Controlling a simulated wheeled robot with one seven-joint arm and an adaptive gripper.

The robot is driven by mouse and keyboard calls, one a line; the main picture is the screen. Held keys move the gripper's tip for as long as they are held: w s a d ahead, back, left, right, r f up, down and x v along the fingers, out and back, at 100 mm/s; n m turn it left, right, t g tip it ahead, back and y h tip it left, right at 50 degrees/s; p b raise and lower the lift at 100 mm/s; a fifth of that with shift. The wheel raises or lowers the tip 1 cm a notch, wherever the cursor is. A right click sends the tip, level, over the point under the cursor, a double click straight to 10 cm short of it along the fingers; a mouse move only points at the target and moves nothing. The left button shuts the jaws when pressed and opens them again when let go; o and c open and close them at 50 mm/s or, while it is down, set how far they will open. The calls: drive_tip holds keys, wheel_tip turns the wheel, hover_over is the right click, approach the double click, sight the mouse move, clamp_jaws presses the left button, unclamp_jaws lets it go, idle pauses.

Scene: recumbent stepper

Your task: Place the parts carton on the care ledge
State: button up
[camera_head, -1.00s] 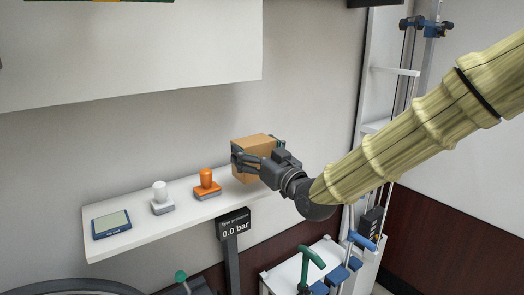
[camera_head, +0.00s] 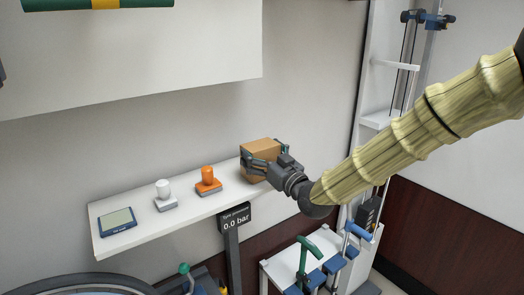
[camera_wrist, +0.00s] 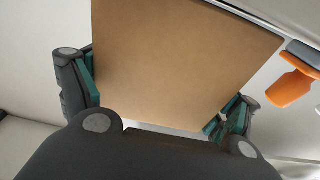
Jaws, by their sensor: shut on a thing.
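The parts carton (camera_head: 260,148), a plain brown box, is between the fingers of my gripper (camera_head: 262,165) at the right end of the white care ledge (camera_head: 150,232). In the wrist view the carton (camera_wrist: 180,60) fills the middle, with a green-padded finger on each side; my gripper (camera_wrist: 160,105) is shut on it. The carton is at or just above the ledge surface; I cannot tell whether its underside touches.
On the ledge, left of the carton, stand an orange-handled tool (camera_head: 208,182), a white-handled tool (camera_head: 165,196) and a flat blue device with a screen (camera_head: 118,221). A "0.0 bar" display (camera_head: 235,218) stands in front. A white stand with a green handle (camera_head: 307,255) is lower right.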

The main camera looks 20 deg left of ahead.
drive_tip(key=shift+f, duration=0.15)
drive_tip(key=o, duration=1)
drive_tip(key=shift+c, duration=0.2)
drive_tip(key=shift+s+d, duration=0.1)
drive_tip(key=shift+d, duration=0.1)
drive_tip(key=b+v, duration=0.4)
drive_tip(key=v, duration=0.7)
drive_tip(key=shift+s+d+b, duration=0.2)
drive_tip(key=shift+b, duration=0.15)
